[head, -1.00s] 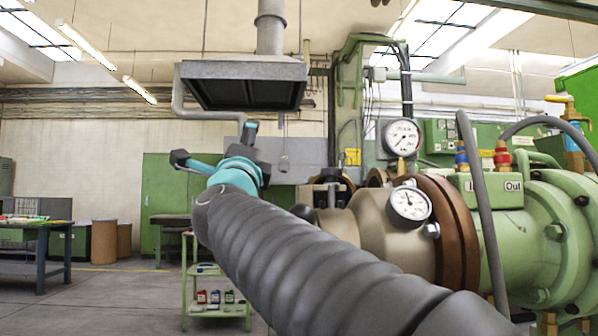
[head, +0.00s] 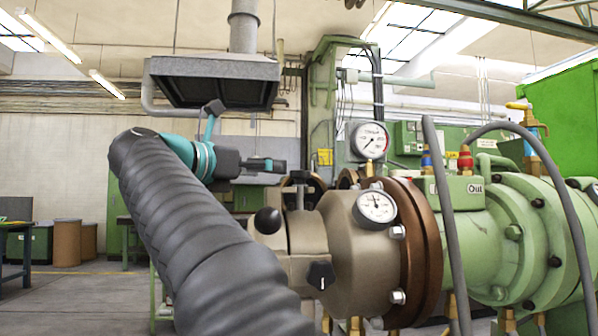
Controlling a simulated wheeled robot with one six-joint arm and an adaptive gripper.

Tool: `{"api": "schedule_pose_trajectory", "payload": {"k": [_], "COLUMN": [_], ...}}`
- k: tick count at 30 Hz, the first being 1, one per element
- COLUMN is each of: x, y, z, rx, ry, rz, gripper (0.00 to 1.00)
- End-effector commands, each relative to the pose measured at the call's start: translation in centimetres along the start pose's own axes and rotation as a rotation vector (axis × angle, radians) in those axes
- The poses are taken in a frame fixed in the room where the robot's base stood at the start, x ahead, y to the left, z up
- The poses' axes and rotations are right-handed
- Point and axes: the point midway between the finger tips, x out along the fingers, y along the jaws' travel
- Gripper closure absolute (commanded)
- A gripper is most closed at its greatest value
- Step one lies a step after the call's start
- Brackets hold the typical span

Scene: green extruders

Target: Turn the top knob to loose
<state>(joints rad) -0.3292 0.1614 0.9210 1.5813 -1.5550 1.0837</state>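The extruder's beige head (head: 352,235) is at centre right in the head view. A dark T-shaped top knob (head: 300,178) stands on the collar at its upper left. A black front knob (head: 321,275) with a pale mark sits lower on the head. A black ball (head: 267,220) sticks out at the left. My gripper (head: 280,165) is just left of and slightly above the top knob, pointing right, apparently apart from it. Its fingers are seen edge-on, so their opening does not show. The top knob's exact setting cannot be read.
Two gauges, an upper one (head: 370,140) and a lower one (head: 376,206), sit near the brown flange (head: 422,250). Grey hoses arch over the green barrel (head: 520,225) at right. A dark hood (head: 214,82) hangs above. Open floor lies at left.

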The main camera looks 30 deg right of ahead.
Motion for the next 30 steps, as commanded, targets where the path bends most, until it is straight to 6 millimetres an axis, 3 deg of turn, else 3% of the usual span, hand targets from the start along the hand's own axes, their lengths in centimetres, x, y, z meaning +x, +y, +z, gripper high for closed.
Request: {"api": "schedule_pose_trajectory", "payload": {"k": [6, 15, 21, 30], "x": [4.3, 9.0, 10.3, 10.5], "y": [-0.1, -0.1, 0.0, 0.0], "z": [0.1, 0.1, 0.1, 0.1], "rx": [-0.002, -0.001, -0.001, -0.001], "ry": [0.000, -0.002, -0.002, -0.002], "rz": [-0.005, -0.002, 0.000, 0.000], "gripper": [0.28, 0.28, 0.28, 0.28]}}
